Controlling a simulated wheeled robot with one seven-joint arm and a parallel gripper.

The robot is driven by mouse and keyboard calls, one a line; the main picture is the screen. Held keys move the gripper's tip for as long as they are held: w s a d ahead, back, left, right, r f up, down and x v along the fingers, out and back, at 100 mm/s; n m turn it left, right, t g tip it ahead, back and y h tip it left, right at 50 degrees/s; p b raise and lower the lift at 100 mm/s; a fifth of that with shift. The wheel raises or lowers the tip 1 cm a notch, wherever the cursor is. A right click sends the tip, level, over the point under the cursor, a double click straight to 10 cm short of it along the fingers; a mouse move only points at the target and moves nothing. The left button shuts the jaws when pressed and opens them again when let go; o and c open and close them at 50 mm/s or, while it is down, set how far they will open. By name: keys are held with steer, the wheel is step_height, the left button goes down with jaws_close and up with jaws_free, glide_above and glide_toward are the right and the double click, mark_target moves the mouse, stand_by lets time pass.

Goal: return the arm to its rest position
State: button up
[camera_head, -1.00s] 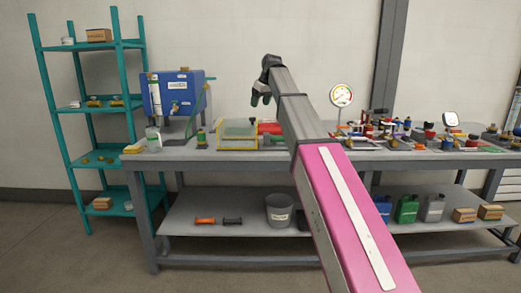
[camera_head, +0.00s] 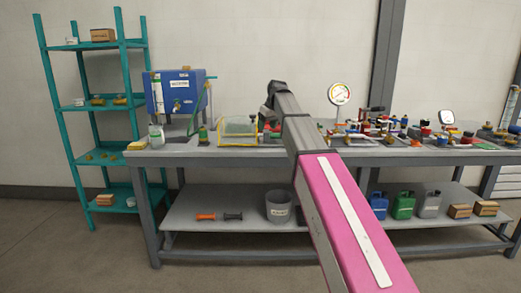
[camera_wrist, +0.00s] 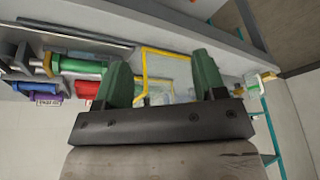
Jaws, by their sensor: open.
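My arm (camera_head: 318,165), with a pink link and dark grey segments, reaches from the lower right up over the workbench. My gripper (camera_wrist: 163,75) shows two green fingers spread apart with nothing between them in the wrist view. In the head view the gripper is mostly hidden behind the arm's far end, with a bit of green showing at its left edge. A clear box with a yellow frame (camera_head: 237,140) stands on the bench just left of the arm's end; its yellow edge also shows beyond the fingers in the wrist view (camera_wrist: 146,60).
The workbench (camera_head: 175,152) holds a blue unit (camera_head: 175,92) at left, a round gauge (camera_head: 339,94) and several small parts at right. A teal shelf (camera_head: 122,110) stands at left. A grey bucket (camera_head: 278,207) and several canisters sit on the lower shelf.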

steer(key=s+d+f+m+h, duration=0.1)
steer(key=s+d+f, duration=0.25)
steer(key=f, duration=0.55)
steer(key=s+d+f+m+g, duration=0.1)
steer(key=s+d+f+m, duration=0.15)
steer(key=s+f, duration=0.45)
steer(key=s+d+f+m+h, duration=0.1)
steer(key=s+d+f, duration=0.2)
steer(key=f, duration=0.9)
steer(key=s+d+f+m+g, duration=0.1)
steer(key=s+d+f, duration=0.2)
steer(key=s+f, duration=0.5)
steer(key=s+d+f+m+g, duration=0.1)
steer(key=s+d+f, duration=0.3)
steer(key=s+f, duration=0.4)
steer(key=s+m, duration=0.1)
steer(key=s, duration=0.2)
steer(key=shift+f+h, duration=0.15)
steer(key=shift+h, duration=0.25)
